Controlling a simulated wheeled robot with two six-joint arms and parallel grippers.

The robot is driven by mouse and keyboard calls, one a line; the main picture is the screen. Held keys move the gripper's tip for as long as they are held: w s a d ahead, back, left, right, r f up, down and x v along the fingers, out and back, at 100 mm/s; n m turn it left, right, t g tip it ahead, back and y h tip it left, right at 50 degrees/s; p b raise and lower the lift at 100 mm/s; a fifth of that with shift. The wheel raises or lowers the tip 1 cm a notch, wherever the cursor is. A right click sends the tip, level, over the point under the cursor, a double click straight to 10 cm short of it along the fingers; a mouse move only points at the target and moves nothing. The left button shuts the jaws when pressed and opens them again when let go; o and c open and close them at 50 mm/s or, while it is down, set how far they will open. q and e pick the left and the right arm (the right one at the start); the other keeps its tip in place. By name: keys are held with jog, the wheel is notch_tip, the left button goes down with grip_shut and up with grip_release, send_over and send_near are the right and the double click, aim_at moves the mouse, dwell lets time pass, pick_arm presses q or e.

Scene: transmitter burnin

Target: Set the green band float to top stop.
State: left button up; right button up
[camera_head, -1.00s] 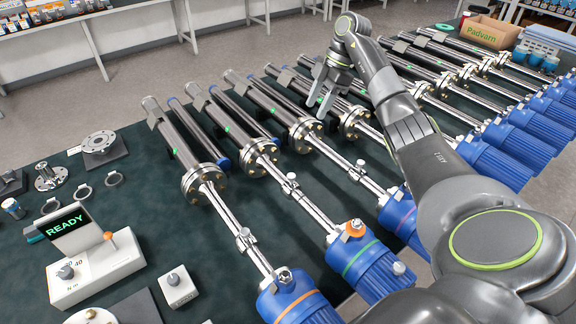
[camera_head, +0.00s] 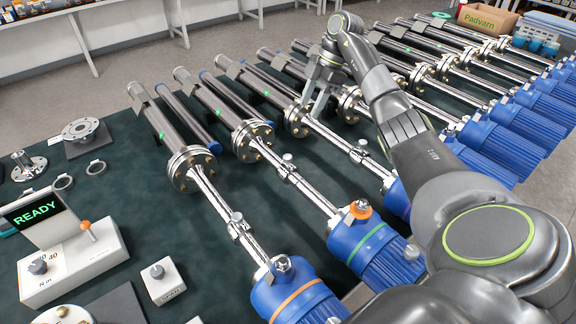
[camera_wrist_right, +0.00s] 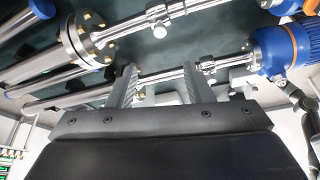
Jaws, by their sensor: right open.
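The green-band transmitter has a blue head (camera_head: 370,248) with a green ring. Its bare steel rod (camera_head: 312,192) runs up and left to a bolted flange (camera_head: 252,140), and a collar with a round knob (camera_head: 287,164) sits on the rod. I cannot tell for sure which part is the float. My right gripper (camera_head: 313,108) is open near the flange of the neighbouring transmitter to the right. In the right wrist view, the spread fingers (camera_wrist_right: 158,88) are at a shiny rod (camera_wrist_right: 160,75), with nothing clearly held. My left gripper is out of view.
An orange-band transmitter (camera_head: 295,298) lies to the left, and several more blue-headed ones lie to the right. A READY console (camera_head: 75,262), a small knob box (camera_head: 162,280) and a flange stand (camera_head: 88,136) are on the left. Green mat (camera_head: 150,215) shows between.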

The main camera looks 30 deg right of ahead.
aim_at(288, 156)
jog(key=p+x, duration=0.3)
jog(key=x, duration=1.5)
jog(key=shift+d, duration=0.2)
grip_shut()
